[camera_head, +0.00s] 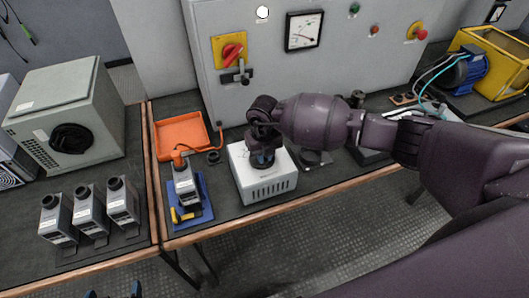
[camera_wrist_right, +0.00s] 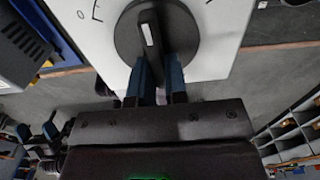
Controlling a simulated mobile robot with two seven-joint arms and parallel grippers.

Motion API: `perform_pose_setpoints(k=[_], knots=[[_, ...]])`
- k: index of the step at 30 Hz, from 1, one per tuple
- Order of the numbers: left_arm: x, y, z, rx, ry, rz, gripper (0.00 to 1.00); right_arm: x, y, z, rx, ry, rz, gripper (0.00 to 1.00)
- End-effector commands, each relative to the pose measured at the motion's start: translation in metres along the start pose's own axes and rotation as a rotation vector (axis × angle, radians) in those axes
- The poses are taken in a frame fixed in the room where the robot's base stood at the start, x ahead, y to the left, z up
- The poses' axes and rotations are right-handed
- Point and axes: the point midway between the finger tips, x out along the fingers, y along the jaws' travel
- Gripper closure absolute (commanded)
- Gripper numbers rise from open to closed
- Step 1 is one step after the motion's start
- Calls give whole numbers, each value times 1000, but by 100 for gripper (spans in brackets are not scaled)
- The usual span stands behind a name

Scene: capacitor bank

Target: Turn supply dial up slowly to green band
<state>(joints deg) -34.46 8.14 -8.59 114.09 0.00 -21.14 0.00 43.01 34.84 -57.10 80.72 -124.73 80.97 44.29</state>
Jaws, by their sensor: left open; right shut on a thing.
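The white supply box (camera_head: 268,188) stands on the dark bench. In the right wrist view the black supply dial (camera_wrist_right: 182,28) sits on its white top, with a raised grip bar bearing a white line. Part of the printed scale and a 0 show at the left. My right gripper (camera_wrist_right: 157,80) is shut on the dial's bar, its blue fingers on either side; in the head view the wrist hides most of the dial. A panel meter (camera_head: 304,31) has a needle; I cannot make out a green band. My left gripper (camera_head: 113,292) is open and empty at the bottom edge.
A capacitor on a blue tray (camera_head: 206,208) stands left of the box, before an orange tray (camera_head: 181,135). Several grey capacitors (camera_head: 90,208) stand on the left bench. The panel carries a red switch (camera_head: 232,52) and a red stop button (camera_head: 417,32). The floor in front is clear.

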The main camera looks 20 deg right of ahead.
Motion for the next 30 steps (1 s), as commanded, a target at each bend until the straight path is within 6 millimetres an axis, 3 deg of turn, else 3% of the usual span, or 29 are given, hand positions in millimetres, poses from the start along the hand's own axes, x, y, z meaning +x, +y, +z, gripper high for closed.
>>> perform_pose_setpoints(k=[15,16,20,30], knots=[[0,0,-2,0,1,0,0,-1,0,1,24,-3,1,100],[0,0,-2,0,1,0,0,-1,0,1,24,-3,1,82],[0,0,-2,0,1,0,0,-1,0,1,24,-2,0,62],[0,0,-1,1,0,0,0,-3,0,1,23,-2,0,61]])
